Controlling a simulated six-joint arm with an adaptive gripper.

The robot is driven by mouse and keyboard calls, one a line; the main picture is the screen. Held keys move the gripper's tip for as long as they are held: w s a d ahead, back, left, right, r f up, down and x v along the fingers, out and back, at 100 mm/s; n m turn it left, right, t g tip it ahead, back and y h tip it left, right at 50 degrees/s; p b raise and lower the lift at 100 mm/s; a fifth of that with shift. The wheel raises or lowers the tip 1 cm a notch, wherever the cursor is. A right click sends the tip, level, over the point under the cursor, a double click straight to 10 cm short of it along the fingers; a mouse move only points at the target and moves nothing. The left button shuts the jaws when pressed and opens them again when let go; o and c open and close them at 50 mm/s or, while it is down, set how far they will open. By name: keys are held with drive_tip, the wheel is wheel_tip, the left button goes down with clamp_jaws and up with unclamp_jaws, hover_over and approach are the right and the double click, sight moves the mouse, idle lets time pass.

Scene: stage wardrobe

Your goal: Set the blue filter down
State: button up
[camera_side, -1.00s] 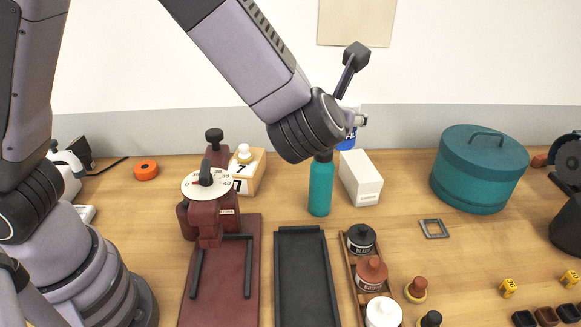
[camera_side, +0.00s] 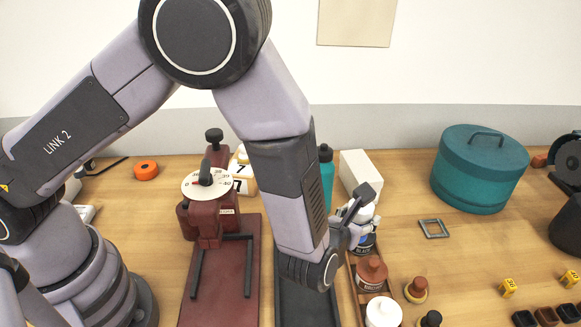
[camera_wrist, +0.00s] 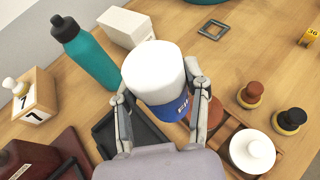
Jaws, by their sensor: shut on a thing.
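The blue filter is a white-topped cylinder with a lettered blue lower band. In the wrist view the blue filter (camera_wrist: 155,73) is upright between my gripper's fingers (camera_wrist: 158,92), which are shut on its sides. In the side view my gripper (camera_side: 356,212) is low, near the far end of the wooden rack (camera_side: 350,272). There the filter is mostly covered by the fingers, with bits of white and blue showing.
A brown pot (camera_side: 371,270) and a white pot (camera_side: 383,313) stand in the rack. A dark tray (camera_side: 305,312) lies left of it, beside a maroon press (camera_side: 207,215). A teal bottle (camera_wrist: 85,52) and a white box (camera_wrist: 125,28) stand behind.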

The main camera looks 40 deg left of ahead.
drive_tip(key=w+d+f, duration=0.2)
drive_tip(key=w+f, duration=0.1)
drive_tip(key=w+d+f, duration=0.3)
drive_tip(key=w+f, duration=0.1)
drive_tip(key=w+d+f, duration=0.2)
drive_tip(key=w+f, duration=0.1)
drive_tip(key=w, duration=0.1)
drive_tip(key=shift+w+d+f, duration=0.2)
drive_tip(key=shift+d+f, duration=0.05)
drive_tip(key=shift+d, duration=0.1)
drive_tip(key=shift+w+d+f, duration=0.1)
drive_tip(key=shift+w+f, duration=0.05)
drive_tip(key=shift+f, duration=1.55)
drive_tip(key=o, duration=1.2)
drive_tip(key=shift+f, duration=0.15)
